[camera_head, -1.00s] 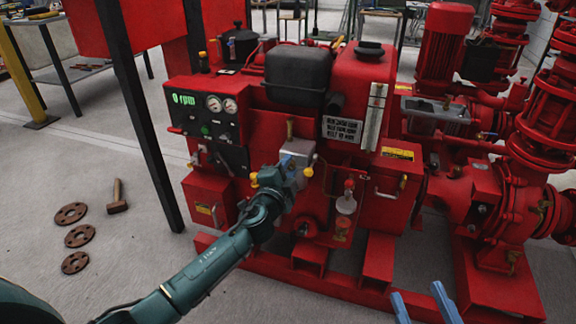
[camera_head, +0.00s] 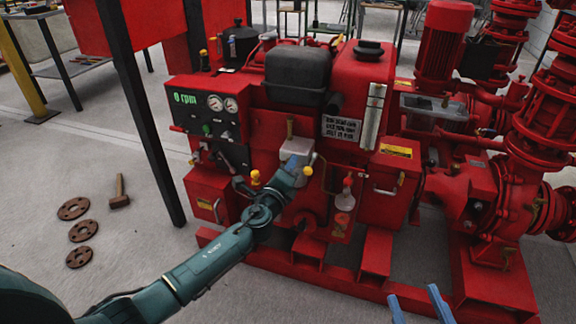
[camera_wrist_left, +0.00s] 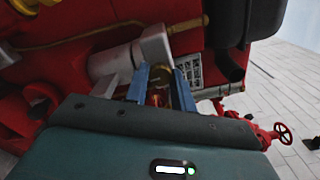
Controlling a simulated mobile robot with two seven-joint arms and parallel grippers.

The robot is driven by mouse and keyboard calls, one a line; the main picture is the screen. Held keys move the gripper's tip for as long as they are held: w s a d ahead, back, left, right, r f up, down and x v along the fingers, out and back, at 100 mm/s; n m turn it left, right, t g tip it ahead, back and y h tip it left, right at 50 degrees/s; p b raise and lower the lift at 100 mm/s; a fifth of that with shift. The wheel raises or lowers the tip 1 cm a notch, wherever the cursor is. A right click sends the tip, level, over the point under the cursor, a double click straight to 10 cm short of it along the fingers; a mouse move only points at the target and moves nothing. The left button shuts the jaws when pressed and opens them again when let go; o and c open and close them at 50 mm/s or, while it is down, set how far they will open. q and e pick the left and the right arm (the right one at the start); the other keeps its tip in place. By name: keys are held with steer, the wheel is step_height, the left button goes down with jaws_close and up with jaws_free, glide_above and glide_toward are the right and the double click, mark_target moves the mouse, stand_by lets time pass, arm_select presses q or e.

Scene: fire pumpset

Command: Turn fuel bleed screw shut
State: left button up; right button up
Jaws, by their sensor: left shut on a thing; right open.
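My left gripper (camera_head: 304,165) reaches in from the left to the front of the red engine, beside a light grey metal housing (camera_head: 296,148). In the left wrist view its blue fingers (camera_wrist_left: 160,90) are shut on a small brass-coloured part, which I take for the fuel bleed screw (camera_wrist_left: 158,97). The fingers hide most of it, so its turn angle cannot be read. The housing also shows in the left wrist view (camera_wrist_left: 120,60), just left of the fingers. My right gripper (camera_head: 420,305) is open and empty at the bottom edge, in front of the red base.
A clear cup (camera_head: 345,200) hangs to the right.

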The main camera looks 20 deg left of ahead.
arm_select(q)
steer(key=shift+m, duration=0.6)
arm_select(e)
steer(key=shift+f, duration=0.2)
arm_select(q)
steer(key=o, duration=0.7)
arm_select(e)
steer(key=shift+r, duration=0.15)
arm_select(q)
steer(key=shift+s, duration=0.15)
steer(key=s+p, duration=0.2)
steer(key=s, duration=1.1)
steer(key=shift+a, duration=0.25)
arm_select(e)
steer(key=shift+w+d+g+h, duration=0.25)
steer(key=shift+d+h, duration=0.2)
steer(key=shift+h, duration=0.25)
steer(key=shift+s+m, duration=0.1)
steer(key=shift+m, duration=0.2)
